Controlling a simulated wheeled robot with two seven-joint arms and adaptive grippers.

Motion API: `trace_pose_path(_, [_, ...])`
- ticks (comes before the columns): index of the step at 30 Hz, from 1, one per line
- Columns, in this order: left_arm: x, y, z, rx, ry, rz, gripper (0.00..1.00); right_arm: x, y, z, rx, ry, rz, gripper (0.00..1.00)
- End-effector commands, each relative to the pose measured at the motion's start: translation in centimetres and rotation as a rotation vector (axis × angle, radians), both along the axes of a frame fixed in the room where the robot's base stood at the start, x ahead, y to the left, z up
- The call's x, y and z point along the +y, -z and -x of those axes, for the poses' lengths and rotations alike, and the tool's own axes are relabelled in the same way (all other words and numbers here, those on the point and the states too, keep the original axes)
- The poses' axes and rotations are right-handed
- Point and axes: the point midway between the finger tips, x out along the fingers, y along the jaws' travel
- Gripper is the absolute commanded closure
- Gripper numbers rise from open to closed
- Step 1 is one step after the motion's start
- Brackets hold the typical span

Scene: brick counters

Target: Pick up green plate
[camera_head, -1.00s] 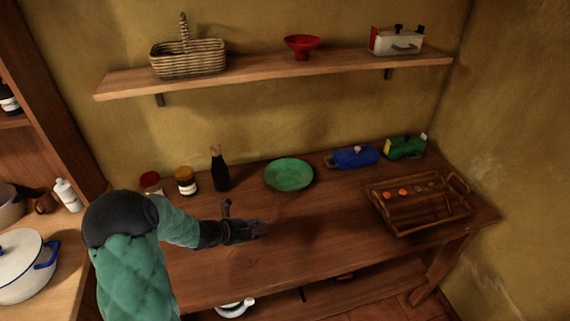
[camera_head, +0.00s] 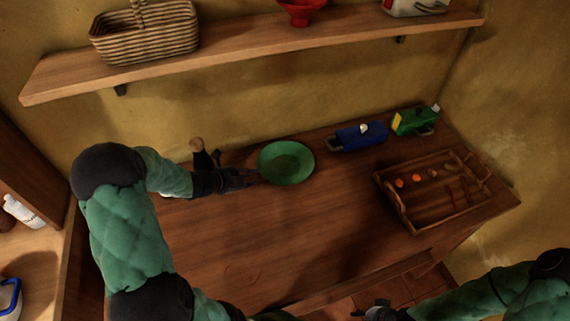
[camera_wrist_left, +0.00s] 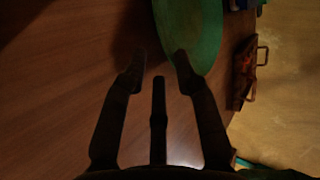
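The green plate (camera_head: 286,162) lies on the wooden table near its back edge. My left gripper (camera_head: 248,177) is at the plate's left side, its fingertips close to the rim. In the left wrist view its dark fingers (camera_wrist_left: 160,68) are spread with nothing held between them. There the right-hand finger overlaps the edge of the green plate (camera_wrist_left: 188,28); I cannot tell whether it touches. My right gripper (camera_head: 374,309) is at the bottom edge of the head view, away from the plate, and its finger state is unclear.
A dark bottle (camera_head: 201,153) stands behind my left wrist. A wooden tray (camera_head: 405,214) with small items is at the right. A shelf (camera_head: 260,47) hangs above. The table's front middle is clear.

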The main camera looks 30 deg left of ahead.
Motion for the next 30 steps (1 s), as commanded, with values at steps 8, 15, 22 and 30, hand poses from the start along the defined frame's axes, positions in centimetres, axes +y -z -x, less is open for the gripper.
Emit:
trace_pose_path(8, [-1.6,1.6,-3.0,-0.001,0.003,-0.001,0.7,0.0,2.1,0.0,0.0,0.0,0.0,0.56])
trace_pose_path(15, [-1.9,2.5,-4.4,0.0,-0.001,-0.001,0.7,0.0,2.6,0.0,0.0,0.0,0.0,0.56])
trace_pose_path(22, [-1.9,2.4,-4.4,0.0,-0.001,-0.001,0.76,0.0,2.5,0.0,0.0,0.0,0.0,0.56])
trace_pose_path(30, [-1.8,2.3,-4.5,-0.003,-0.001,-0.001,1.0,0.0,2.5,0.0,0.0,0.0,0.0,0.56])
